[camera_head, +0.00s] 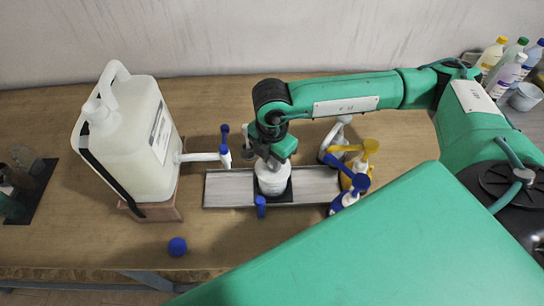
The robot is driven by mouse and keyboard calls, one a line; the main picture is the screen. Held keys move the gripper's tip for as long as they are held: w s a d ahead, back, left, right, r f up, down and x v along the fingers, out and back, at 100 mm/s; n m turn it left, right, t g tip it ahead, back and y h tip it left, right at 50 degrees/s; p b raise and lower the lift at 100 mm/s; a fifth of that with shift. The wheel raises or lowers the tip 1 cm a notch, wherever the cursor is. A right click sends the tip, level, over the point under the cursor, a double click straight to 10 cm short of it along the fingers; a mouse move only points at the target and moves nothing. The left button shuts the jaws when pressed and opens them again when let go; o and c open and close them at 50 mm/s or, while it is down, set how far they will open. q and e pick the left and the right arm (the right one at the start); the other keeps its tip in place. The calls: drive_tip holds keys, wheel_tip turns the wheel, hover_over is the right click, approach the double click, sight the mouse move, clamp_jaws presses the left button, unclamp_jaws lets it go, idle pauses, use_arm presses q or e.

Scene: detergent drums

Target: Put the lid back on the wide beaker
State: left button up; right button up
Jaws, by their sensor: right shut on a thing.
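A white round vessel (272,183), which looks like the wide beaker, stands on a dark pad on the grey metal tray (318,184). My right gripper (268,162) points down over it and is shut at its top. The fingers hide the top, so the lid's edge and how it sits on the rim cannot be made out. My left gripper is not in view.
A large white jug (137,138) stands on a wooden block at left, its spout reaching right. Blue-topped and yellow-topped dispensers (352,180) crowd the tray's right end. A blue cap (177,246) lies near the front edge. Bottles (505,70) stand at far right.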

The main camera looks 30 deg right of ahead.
drive_tip(key=b, duration=0.2)
drive_tip(key=shift+f+b, duration=0.15)
drive_tip(key=shift+b, duration=0.25)
idle(3.0)
idle(0.3)
drive_tip(key=o, duration=1.5)
drive_tip(key=shift+r+p, duration=1.7)
drive_tip(key=shift+r, duration=1.85)
